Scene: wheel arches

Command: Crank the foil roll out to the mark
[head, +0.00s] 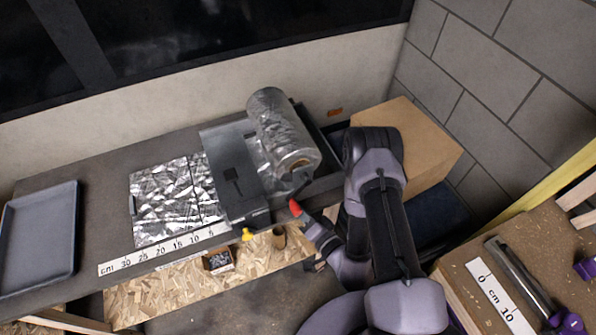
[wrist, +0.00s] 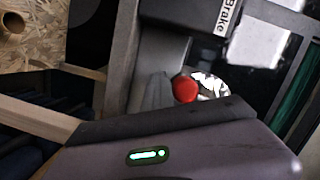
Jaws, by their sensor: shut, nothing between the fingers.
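The foil roll (head: 283,130) sits on a grey dispenser (head: 232,172) on the bench. A crumpled foil sheet (head: 165,200) lies flat to its left, its free edge near the 25 to 30 end of the centimetre scale (head: 165,248). A dark tick shows at that edge; I cannot tell whether it is the mark. The crank's red knob (head: 295,208) is at the roll's near end and shows in the wrist view (wrist: 186,89). My gripper (head: 308,224) is shut and empty, just beside the knob; contact is unclear. A block labelled Brake (wrist: 185,12) is close by.
A grey tray (head: 40,232) lies at the bench's left end. A cardboard box (head: 425,150) stands behind my arm. A yellow knob (head: 247,234) is on the dispenser's front. A second bench (head: 540,250) with another scale is at right.

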